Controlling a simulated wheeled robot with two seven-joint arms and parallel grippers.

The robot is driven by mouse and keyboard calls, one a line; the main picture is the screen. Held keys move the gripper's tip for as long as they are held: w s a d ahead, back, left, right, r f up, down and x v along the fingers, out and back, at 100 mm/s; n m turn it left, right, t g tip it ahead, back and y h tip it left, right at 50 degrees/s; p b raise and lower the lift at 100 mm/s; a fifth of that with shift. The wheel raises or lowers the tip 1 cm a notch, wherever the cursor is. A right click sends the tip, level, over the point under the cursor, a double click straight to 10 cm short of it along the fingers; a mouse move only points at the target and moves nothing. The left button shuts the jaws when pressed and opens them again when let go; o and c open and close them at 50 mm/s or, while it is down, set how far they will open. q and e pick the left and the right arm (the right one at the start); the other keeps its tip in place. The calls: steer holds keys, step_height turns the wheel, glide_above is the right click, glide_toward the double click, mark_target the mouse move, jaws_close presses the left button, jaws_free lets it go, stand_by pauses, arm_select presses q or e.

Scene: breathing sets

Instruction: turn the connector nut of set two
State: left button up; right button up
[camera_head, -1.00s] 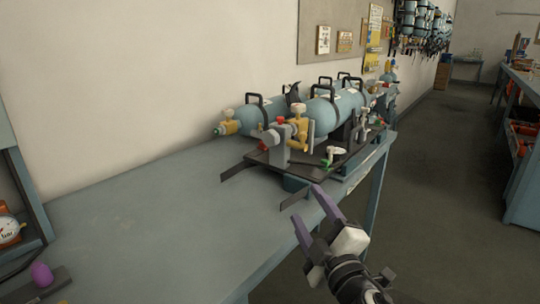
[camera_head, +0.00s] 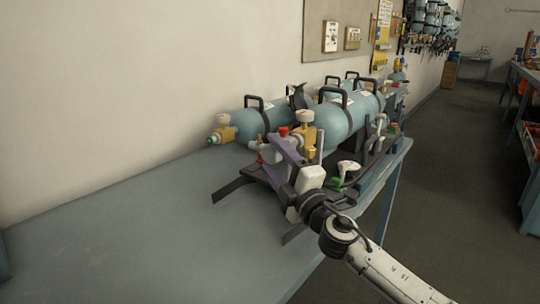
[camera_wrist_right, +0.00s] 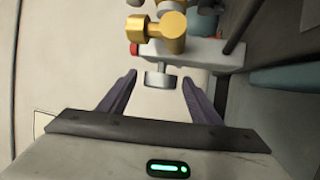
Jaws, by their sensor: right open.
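A breathing set (camera_head: 330,120) with a pale blue cylinder lies on a dark backplate on the bench. A brass valve (camera_wrist_right: 165,32) sits at its near end, beside a light grey block (camera_wrist_right: 195,52) with a red button. A short grey connector nut (camera_wrist_right: 160,80) sticks out from the block. My right gripper (camera_wrist_right: 159,77) is open, with a purple finger on each side of the nut and a gap to both. In the head view my right gripper (camera_head: 268,150) largely covers the nut. I see no readable set number. My left gripper is out of view.
Another cylinder with a green-tipped brass valve (camera_head: 222,135) lies behind, by the wall. A white and green fitting (camera_head: 346,172) is close to my right wrist. The bench top (camera_head: 120,225) is clear at the left; the floor aisle is at the right.

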steer(key=shift+x, duration=0.85)
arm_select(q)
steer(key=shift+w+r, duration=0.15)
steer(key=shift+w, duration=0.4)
arm_select(e)
steer(key=shift+w+r, duration=0.1)
steer(key=shift+w, duration=0.15)
steer(key=c, duration=1)
steer(key=t+b, duration=0.1)
steer(key=b, duration=0.4)
steer(key=m+b, duration=0.1)
steer(key=b, duration=0.5)
steer(key=shift+a+f+t, duration=0.1)
steer(key=shift+f+t, duration=0.2)
steer(key=shift+t, duration=0.1)
steer(key=shift+c, duration=0.2)
steer(key=shift+y+b, duration=0.3)
steer(key=shift+b, duration=0.4)
steer(key=shift+r+m+t+b, duration=0.15)
steer(key=shift+m+t+b, duration=0.25)
steer(key=shift+b, duration=0.6)
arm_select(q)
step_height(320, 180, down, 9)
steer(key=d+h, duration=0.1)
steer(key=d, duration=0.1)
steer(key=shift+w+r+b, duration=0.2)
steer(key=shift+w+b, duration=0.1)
arm_select(e)
steer(key=shift+r, duration=0.15)
